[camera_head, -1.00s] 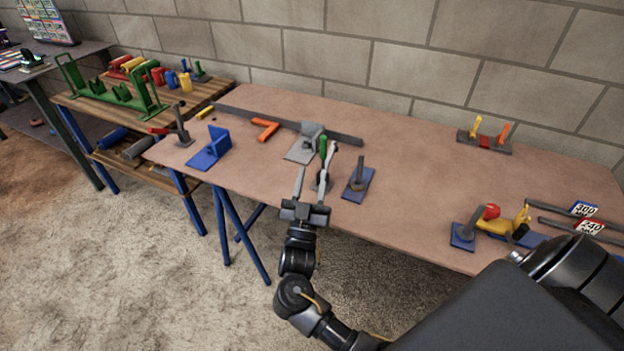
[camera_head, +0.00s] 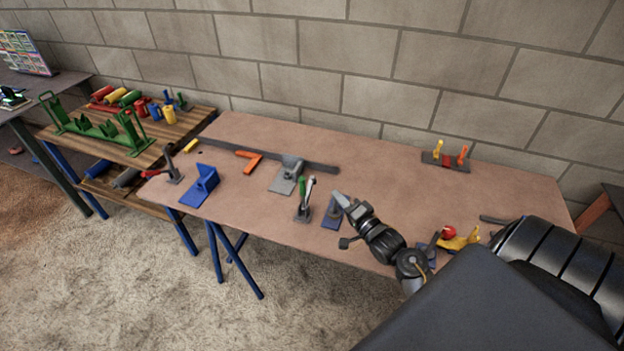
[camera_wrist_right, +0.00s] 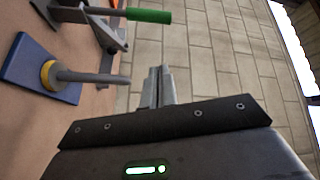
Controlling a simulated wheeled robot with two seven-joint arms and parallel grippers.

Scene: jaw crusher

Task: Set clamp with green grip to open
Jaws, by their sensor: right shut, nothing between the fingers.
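My left gripper is not in view.
The blue plate with a post and yellow ring (camera_wrist_right: 48,72) is close to my right gripper. A grey bracket (camera_head: 287,177) stands behind the clamp, a blue bracket (camera_head: 201,184) to its left. A red-knobbed fixture (camera_head: 448,233) is at the right. The table (camera_head: 400,180) is bare in the middle.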

